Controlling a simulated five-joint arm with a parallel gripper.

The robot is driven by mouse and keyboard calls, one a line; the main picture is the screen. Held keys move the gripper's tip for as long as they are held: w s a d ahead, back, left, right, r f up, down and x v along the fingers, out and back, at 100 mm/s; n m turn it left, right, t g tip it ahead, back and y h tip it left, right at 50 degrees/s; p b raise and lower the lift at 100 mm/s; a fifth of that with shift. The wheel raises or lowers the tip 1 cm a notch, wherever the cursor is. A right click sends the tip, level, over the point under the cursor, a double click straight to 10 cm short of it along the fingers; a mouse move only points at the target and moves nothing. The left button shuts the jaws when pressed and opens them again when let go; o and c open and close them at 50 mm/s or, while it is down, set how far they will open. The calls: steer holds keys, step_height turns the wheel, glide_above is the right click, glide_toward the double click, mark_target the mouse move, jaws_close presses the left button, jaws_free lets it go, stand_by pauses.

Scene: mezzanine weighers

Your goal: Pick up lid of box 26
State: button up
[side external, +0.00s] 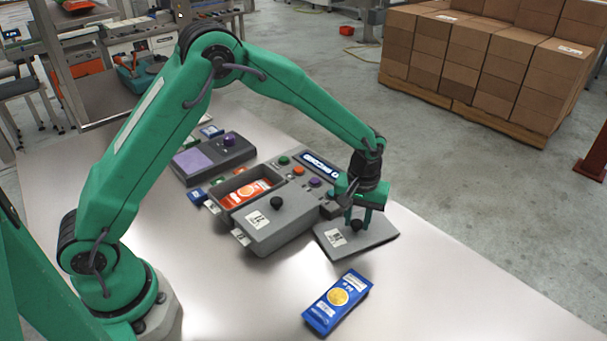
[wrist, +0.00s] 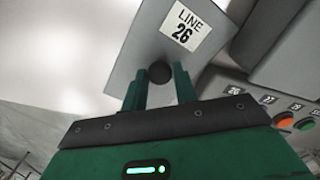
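The lid of box 26 (side external: 378,234) is a flat grey plate with a black knob and a white label. It lies on the table at the right end of the grey weigher unit. In the wrist view the lid (wrist: 140,45) shows the label "LINE 26". My gripper (side external: 357,219) is above the lid, pointing down, its two green fingers on either side of the knob (side external: 357,226). In the wrist view the knob (wrist: 160,72) shows just past the fingertips (wrist: 159,78). The fingers look apart, with no clear grip on the knob.
The weigher unit (side external: 290,228) has one open compartment holding an orange packet (side external: 245,190) and another lid with a black knob (side external: 277,203). A blue packet (side external: 338,302) lies on the table in front. A purple-topped device (side external: 205,160) stands behind. The table's right front is clear.

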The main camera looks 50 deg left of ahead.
mark_target(358, 225)
steer(key=c, duration=0.5)
steer(key=shift+o, duration=0.2)
steer(key=shift+r, duration=0.7)
steer(key=r, duration=0.3)
steer(key=shift+s+d+r, duration=0.1)
steer(key=shift+s+d, duration=0.15)
steer(key=shift+d, duration=0.1)
steer(key=s+d+r, duration=0.6)
steer(key=s+d, duration=0.1)
steer(key=s, duration=0.1)
steer(key=shift+d+r, duration=0.2)
steer(key=shift+a, duration=0.1)
